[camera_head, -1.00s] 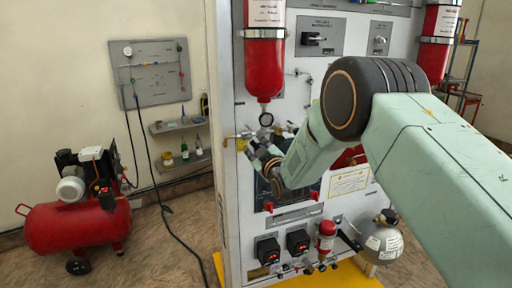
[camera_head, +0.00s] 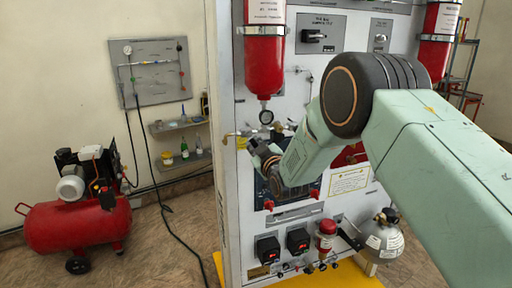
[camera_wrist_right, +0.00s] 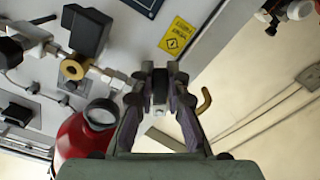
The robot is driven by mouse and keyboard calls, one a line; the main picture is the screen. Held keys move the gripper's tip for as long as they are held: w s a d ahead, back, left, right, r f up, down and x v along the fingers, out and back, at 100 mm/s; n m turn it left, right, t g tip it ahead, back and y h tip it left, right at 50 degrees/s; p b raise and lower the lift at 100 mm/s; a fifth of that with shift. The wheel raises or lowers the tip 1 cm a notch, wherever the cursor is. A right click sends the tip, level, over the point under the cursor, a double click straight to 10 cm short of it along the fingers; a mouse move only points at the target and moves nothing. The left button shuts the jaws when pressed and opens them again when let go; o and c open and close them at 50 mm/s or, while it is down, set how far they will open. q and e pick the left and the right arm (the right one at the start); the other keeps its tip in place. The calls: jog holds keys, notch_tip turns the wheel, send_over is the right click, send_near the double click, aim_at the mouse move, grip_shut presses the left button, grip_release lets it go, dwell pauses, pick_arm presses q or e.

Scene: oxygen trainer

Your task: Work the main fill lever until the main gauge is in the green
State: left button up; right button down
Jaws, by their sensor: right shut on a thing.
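My right gripper (camera_head: 255,147) reaches in front of the white panel, just below the round main gauge (camera_head: 266,117) under the red cylinder. In the right wrist view the gripper (camera_wrist_right: 160,92) is shut on a dark piece, which I take to be the main fill lever (camera_wrist_right: 159,86); the fingers hide most of it. A brass hooked end (camera_wrist_right: 205,100) shows beside the fingers. The gauge (camera_wrist_right: 101,113) is seen at an angle there, and its needle and green zone cannot be read in either view. My left gripper is not in view.
The white panel (camera_head: 235,200) carries a red cylinder (camera_head: 264,70), switches and fittings close around my gripper. A grey round tank (camera_head: 383,240) sits at lower right. A red compressor (camera_head: 78,222) stands at left, with open floor between it and the panel.

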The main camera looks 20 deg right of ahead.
jog(key=m+b, duration=0.1)
jog(key=a+m+b, duration=0.1)
jog(key=m, duration=0.1)
jog(key=shift+f, duration=0.3)
jog(key=shift+a+m+b, duration=0.3)
jog(key=shift+m+b, duration=0.05)
jog(key=shift+m, duration=0.4)
jog(key=shift+a+m+b, duration=0.25)
jog(key=shift+m+b, duration=0.1)
jog(key=shift+m, duration=0.4)
jog(key=c, duration=1.3)
grip_release()
jog(key=s, duration=1.2)
jog(key=shift+d+r, duration=0.1)
jog(key=shift+d, duration=0.1)
